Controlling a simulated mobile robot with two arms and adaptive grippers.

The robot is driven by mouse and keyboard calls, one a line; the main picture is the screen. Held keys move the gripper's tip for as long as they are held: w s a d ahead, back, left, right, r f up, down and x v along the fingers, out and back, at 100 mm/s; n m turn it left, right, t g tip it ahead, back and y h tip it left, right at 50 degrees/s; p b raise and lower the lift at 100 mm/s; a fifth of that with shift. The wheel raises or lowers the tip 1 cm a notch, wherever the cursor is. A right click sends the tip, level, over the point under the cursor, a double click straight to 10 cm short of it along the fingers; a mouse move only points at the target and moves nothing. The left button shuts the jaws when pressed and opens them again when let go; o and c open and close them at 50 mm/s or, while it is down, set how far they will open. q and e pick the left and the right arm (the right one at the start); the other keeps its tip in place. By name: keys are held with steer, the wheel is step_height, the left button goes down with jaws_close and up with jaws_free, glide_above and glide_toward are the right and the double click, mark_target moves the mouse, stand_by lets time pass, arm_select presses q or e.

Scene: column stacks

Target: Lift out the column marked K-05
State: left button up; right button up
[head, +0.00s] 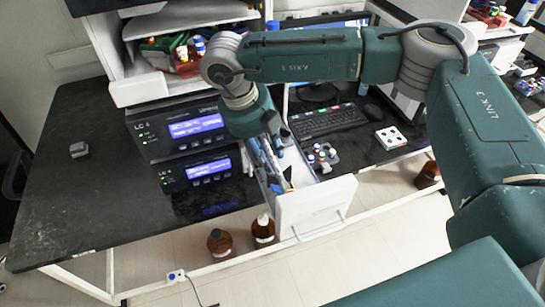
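My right gripper (268,165) points down into an open white drawer (316,207), which is pulled out at the front edge of the bench between the instrument stack and the keyboard. Its fingers are small and partly merge with the drawer's contents, so I cannot tell whether they are open, shut or holding something. A small orange-tan piece shows near the fingertips inside the drawer. No K-05 marking is readable, and I cannot pick out that column. My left gripper is not in view.
Two stacked LC instruments (180,137) with lit displays stand left of the drawer. Right are a keyboard (328,121), a rack of capped vials (321,158) and a white tile (390,138). Brown bottles (219,242) stand on the floor below. The bench's left part is mostly clear.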

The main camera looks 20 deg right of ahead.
steer(key=shift+r, duration=0.1)
jaws_close()
